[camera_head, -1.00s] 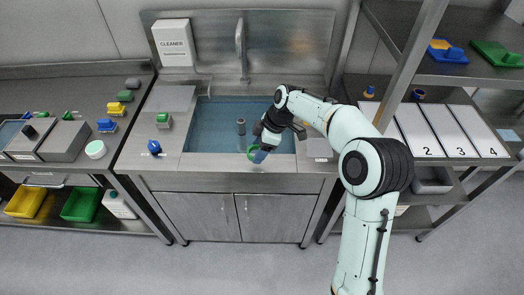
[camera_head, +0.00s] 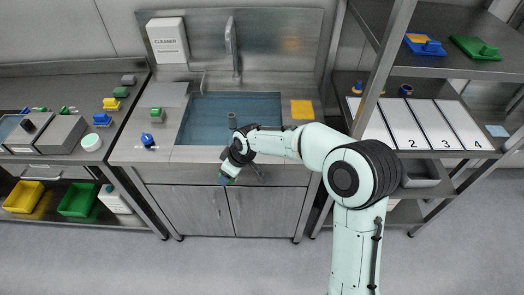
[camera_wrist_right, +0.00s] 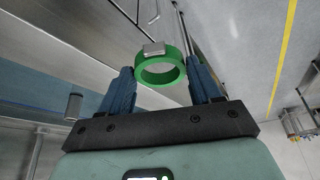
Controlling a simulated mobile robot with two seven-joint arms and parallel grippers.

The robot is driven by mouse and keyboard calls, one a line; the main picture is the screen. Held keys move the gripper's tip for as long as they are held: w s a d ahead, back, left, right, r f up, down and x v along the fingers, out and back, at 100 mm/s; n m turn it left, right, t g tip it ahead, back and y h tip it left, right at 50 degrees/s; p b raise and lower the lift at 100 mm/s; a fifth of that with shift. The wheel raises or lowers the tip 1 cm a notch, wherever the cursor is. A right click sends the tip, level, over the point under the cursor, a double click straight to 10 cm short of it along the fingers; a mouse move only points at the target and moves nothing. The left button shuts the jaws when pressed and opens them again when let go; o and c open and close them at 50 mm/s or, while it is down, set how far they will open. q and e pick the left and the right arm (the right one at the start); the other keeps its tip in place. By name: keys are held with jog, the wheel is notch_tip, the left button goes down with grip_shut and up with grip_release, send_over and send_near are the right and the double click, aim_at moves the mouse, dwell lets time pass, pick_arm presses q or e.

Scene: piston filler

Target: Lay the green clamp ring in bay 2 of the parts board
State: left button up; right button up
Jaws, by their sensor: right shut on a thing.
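The green clamp ring (camera_wrist_right: 160,70) shows in the right wrist view, with a small metal piece on its rim. The ring sits between the two blue fingers of my right gripper (camera_wrist_right: 160,90), which is shut on it. In the head view my right gripper (camera_head: 226,179) points downward in front of the sink cabinet, just past the counter's front edge; the ring is hardly visible there. The parts board (camera_head: 428,118) lies on the right-hand rack, its white bays numbered along the front edge. Bay 2 (camera_head: 406,122) looks empty. My left gripper is not in view.
An orange cloth or sponge (camera_head: 302,109) lies right of the sink. A rack upright (camera_head: 380,70) stands between the sink and the board. An upper shelf (camera_head: 460,65) with blue and green items overhangs behind the board.

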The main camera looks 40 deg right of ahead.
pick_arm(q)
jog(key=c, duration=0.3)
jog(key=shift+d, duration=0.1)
pick_arm(e)
jog(key=w+a+f+m+h, duration=0.1)
jog(key=a+f+m, duration=0.2)
jog(key=a, duration=0.4)
jog(key=shift+w+a+f+m+h, duration=0.2)
jog(key=shift+w+f+m+h, duration=0.15)
jog(key=shift+m, duration=0.45)
